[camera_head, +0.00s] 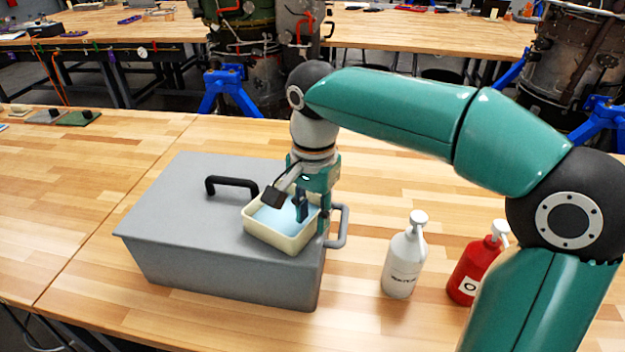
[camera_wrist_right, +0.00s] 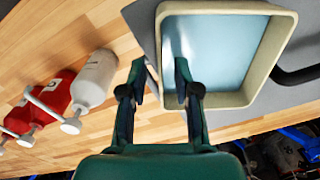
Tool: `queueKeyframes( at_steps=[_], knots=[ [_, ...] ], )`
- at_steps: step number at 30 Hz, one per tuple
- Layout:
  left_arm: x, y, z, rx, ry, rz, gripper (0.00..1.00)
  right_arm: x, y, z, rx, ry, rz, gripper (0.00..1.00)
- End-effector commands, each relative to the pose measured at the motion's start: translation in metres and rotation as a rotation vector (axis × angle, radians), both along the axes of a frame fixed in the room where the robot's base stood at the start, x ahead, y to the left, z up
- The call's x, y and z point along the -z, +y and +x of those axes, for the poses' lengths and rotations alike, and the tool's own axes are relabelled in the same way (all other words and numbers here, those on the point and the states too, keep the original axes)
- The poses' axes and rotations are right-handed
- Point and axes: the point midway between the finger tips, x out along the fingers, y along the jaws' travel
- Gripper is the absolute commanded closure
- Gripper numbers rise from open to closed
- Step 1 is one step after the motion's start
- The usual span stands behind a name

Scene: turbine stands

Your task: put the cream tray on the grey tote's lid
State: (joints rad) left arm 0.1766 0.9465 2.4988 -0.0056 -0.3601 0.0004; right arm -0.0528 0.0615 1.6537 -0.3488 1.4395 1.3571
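The cream tray (camera_head: 276,239), with a pale blue inside, sits on the lid of the grey tote (camera_head: 180,192), near its right end. It looks level. My right gripper (camera_head: 312,214) points down at the tray's right side, one finger inside the tray and the other outside. In the right wrist view, the fingers (camera_wrist_right: 160,72) stand apart on either side of the tray's wall (camera_wrist_right: 272,55), with gaps showing, so the gripper is open. My left gripper is in no view.
The tote has a black lid handle (camera_head: 232,183) and a grey side handle (camera_head: 340,228) close to my right gripper. A white pump bottle (camera_head: 404,262) and a red one (camera_head: 474,268) stand right of the tote.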

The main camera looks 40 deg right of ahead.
Motion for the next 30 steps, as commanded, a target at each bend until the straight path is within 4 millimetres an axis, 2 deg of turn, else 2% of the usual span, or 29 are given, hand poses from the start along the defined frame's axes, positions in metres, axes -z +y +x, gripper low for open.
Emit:
queueKeyframes(
  at_steps=[9, 15, 20, 30],
  knots=[
    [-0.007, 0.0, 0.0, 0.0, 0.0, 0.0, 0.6, -0.066, 0.001, 0.0, -0.002, -0.006, 0.001, 0.69],
    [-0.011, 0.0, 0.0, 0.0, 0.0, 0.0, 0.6, -0.094, 0.0, 0.0, -0.002, -0.003, 0.001, 0.69],
    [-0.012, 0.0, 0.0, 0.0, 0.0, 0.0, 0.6, -0.102, 0.0, -0.001, -0.002, -0.001, 0.0, 0.69],
    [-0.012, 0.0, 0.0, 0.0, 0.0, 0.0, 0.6, -0.102, 0.0, -0.001, -0.002, 0.0, 0.0, 0.69]
  ],
)
